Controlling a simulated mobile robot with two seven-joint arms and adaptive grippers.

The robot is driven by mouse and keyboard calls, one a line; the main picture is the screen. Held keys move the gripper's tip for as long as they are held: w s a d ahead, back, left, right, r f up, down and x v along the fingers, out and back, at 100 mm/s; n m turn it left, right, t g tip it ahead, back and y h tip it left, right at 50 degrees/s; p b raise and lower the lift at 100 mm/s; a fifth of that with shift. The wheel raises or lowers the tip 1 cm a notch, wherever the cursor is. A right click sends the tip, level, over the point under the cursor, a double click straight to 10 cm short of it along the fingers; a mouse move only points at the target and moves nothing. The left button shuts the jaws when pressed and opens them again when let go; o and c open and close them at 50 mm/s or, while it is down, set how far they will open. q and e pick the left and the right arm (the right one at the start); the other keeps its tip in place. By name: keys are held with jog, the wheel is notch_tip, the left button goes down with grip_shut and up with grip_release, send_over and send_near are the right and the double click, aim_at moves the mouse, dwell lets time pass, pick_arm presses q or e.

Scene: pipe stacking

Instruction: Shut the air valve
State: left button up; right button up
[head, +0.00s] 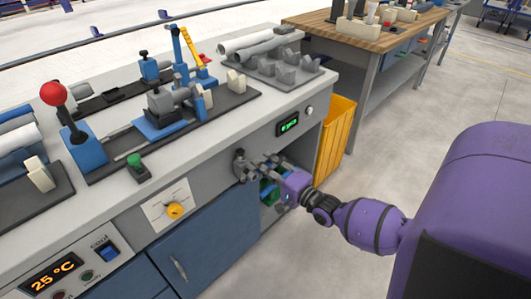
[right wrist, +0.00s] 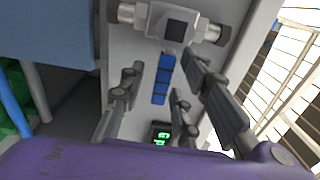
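The air valve is on the grey front panel of the workbench, with a metal body (right wrist: 180,22) at the top of the right wrist view. Its blue lever (right wrist: 163,80) runs down from the body, across the line of the metal pipe ends. In the head view the valve body (head: 239,160) shows just left of my right gripper (head: 260,163). The right gripper is open, and in the right wrist view its fingers (right wrist: 157,82) stand on both sides of the lever with gaps. I cannot tell how deep the lever sits between them. My left gripper is not in view.
A green-lit display (head: 288,125) sits on the panel near the gripper. A yellow bin (head: 336,135) stands beyond the bench's right end. A blue cabinet door (head: 205,250) and a yellow knob (head: 174,210) are to the left. Open floor lies at right.

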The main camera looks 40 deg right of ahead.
jog(key=s+d, duration=0.1)
jog(key=s, duration=1.1)
